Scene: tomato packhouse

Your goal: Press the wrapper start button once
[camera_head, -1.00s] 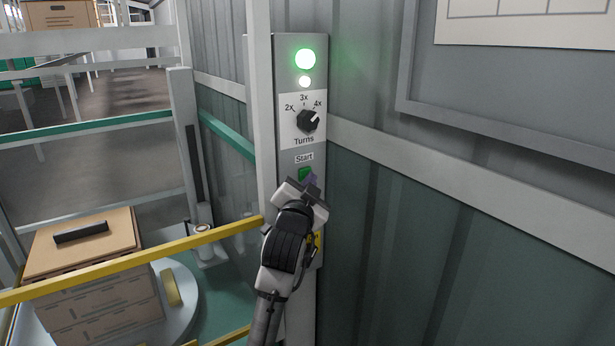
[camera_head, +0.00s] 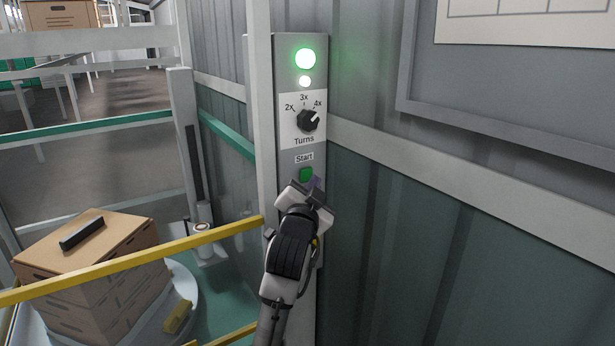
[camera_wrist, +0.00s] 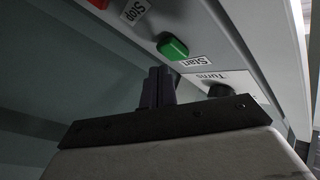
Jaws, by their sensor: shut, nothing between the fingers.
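The green start button (camera_head: 306,174) sits on the grey control panel (camera_head: 285,220), under a "Start" label. It also shows in the wrist view (camera_wrist: 172,47), above and a little right of my fingertips. My gripper (camera_head: 313,183) is shut and empty, just below the button in the head view. In the wrist view its dark fingers (camera_wrist: 157,80) stand apart from the button, with a visible gap. Two lamps at the panel's top are lit, a large green lamp (camera_head: 305,59) and a smaller pale one (camera_head: 305,81). The turns knob (camera_head: 308,121) points towards 4x.
A yellow rail (camera_head: 190,245) crosses in front of a stack of cartons (camera_head: 90,262) on a round turntable (camera_head: 184,300). A red button (camera_wrist: 99,3) near a "Stop" label shows at the wrist view's top edge. The corrugated wall lies right of the panel.

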